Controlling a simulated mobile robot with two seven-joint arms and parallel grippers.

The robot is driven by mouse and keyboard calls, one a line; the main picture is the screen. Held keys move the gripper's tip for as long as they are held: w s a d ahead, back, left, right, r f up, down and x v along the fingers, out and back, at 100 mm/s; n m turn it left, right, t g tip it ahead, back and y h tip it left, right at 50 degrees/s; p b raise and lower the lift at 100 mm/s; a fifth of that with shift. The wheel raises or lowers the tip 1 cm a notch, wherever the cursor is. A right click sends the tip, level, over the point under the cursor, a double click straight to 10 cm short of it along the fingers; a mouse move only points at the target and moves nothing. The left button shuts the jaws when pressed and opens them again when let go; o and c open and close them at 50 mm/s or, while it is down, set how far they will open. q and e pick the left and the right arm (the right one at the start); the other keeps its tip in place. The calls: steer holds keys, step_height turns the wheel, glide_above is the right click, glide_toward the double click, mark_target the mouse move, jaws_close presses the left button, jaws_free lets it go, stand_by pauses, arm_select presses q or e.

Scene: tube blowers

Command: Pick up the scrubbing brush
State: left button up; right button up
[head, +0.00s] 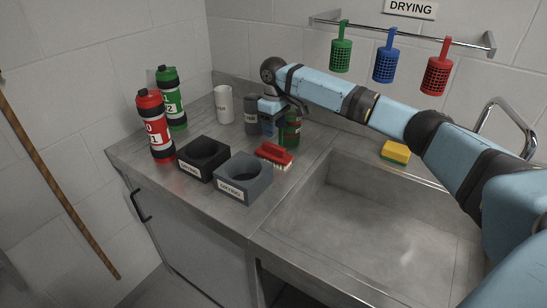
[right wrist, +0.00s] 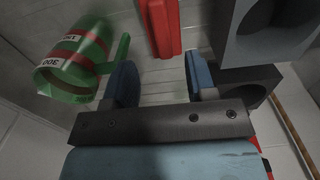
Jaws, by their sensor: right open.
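The scrubbing brush (head: 275,154) is red with pale bristles. It lies on the metal counter between the grey holder block and the sink. In the right wrist view the red brush (right wrist: 161,24) shows beyond the fingertips, at the top middle. My right gripper (head: 271,128) is above the counter, just behind the brush in the head view. Its blue fingers (right wrist: 162,78) are apart with nothing between them, and the brush is not touched as far as I can see. My left gripper is in neither view.
A green jug with red bands (head: 292,128) stands close to my right gripper, also in the right wrist view (right wrist: 78,58). Grey (head: 236,196) and black (head: 188,173) holder blocks sit left of the brush. The sink basin (head: 350,215) is right. A yellow sponge (head: 396,151) lies behind it.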

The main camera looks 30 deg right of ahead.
mark_target(274, 145)
steer(key=shift+s+a+f, duration=0.1)
steer(key=shift+s+f, duration=0.05)
steer(key=shift+f, duration=2.95)
steer(key=shift+c, duration=0.5)
jaws_close()
